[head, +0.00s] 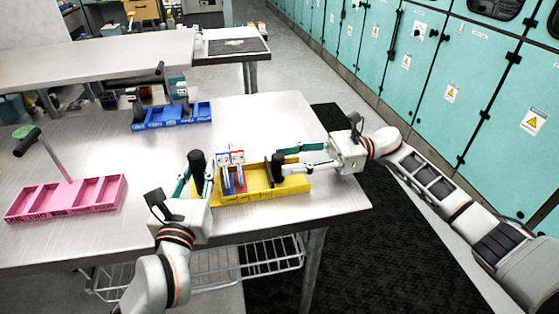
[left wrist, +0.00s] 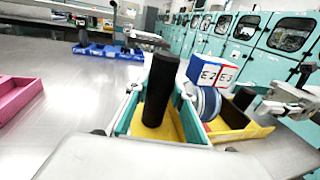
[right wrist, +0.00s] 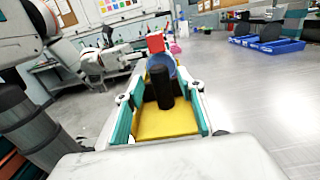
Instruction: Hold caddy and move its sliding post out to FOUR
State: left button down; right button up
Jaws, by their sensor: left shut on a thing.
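The yellow caddy (head: 262,195) lies near the table's front edge, with marks along its front wall. One upright black post (head: 196,160) is at its left end; it shows large in the left wrist view (left wrist: 161,88). My left gripper (head: 205,180) is shut on that post. A second black post (head: 278,166) stands toward the right of the caddy. My right gripper (head: 285,160) is open, its teal fingers either side of that post, which also shows in the right wrist view (right wrist: 160,88). I cannot read the FOUR mark.
A blue module labelled E2 (left wrist: 205,72) and a red one labelled E3 (left wrist: 228,77) stand in the caddy between the posts. A pink caddy (head: 65,198) lies at left, a blue caddy (head: 172,118) further back. Bare tabletop (head: 130,160) lies between them.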

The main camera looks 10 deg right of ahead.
aim_at(195, 154)
jog(key=d, duration=0.9)
pick_arm(q)
jog(key=c, duration=2)
grip_release()
jog(key=shift+c, duration=0.2)
jog(key=shift+r, duration=0.1)
pick_arm(e)
jog(key=shift+r, duration=0.15)
